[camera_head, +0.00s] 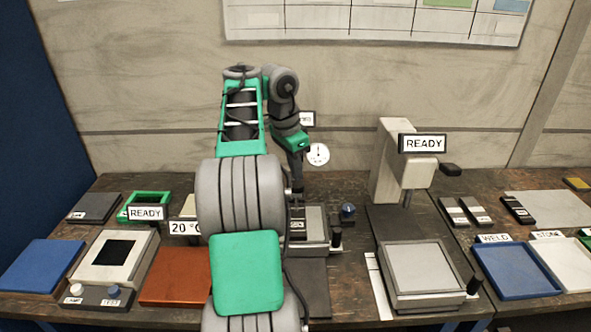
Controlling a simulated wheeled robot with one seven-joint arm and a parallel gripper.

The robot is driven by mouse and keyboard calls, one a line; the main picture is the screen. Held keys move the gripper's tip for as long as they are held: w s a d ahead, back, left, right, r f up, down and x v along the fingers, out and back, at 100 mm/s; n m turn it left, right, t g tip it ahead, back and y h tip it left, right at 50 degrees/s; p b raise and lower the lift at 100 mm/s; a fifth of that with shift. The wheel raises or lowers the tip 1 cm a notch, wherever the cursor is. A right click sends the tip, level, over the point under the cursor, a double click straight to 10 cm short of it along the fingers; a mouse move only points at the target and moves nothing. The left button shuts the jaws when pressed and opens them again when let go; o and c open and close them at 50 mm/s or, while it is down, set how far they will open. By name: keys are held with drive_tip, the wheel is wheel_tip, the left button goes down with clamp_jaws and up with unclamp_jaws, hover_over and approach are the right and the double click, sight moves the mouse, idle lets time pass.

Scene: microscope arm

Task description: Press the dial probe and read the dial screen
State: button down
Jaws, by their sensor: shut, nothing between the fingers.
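The white round dial (318,154) faces me at the centre of the bench, just right of my wrist. Its needle shows, but the markings are too small to read. A small white screen (308,118) stands above and behind the dial; my arm covers its left part and its text cannot be read. My gripper (297,200) points down beside the dial, over a grey block stage (316,226). Its fingers look shut and empty. The dial's probe is hidden or too small to make out, and I cannot tell whether my fingertips touch anything.
My arm crosses the centre-left. A microscope-like stand (390,165) with a READY sign (423,143) stands right of the stage. A blue tray (515,270) is at the right. An orange plate (176,277) and a framed box (113,256) are at the left. A dark knob (348,211) sits beside the stage.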

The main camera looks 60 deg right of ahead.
sight(296, 185)
drive_tip(key=shift+f+b, duration=2.6)
drive_tip(key=shift+f, duration=0.15)
drive_tip(key=shift+a+f, duration=0.1)
drive_tip(key=shift+f, duration=0.3)
wheel_tip(296, 185, up, 6)
drive_tip(key=p, duration=0.5)
drive_tip(key=shift+r+p, duration=0.2)
drive_tip(key=shift+p, duration=0.15)
wheel_tip(296, 185, up, 7)
drive_tip(key=a+p, duration=0.1)
drive_tip(key=p, duration=0.5)
drive_tip(key=shift+w+r, duration=0.2)
drive_tip(key=shift+w, duration=0.2)
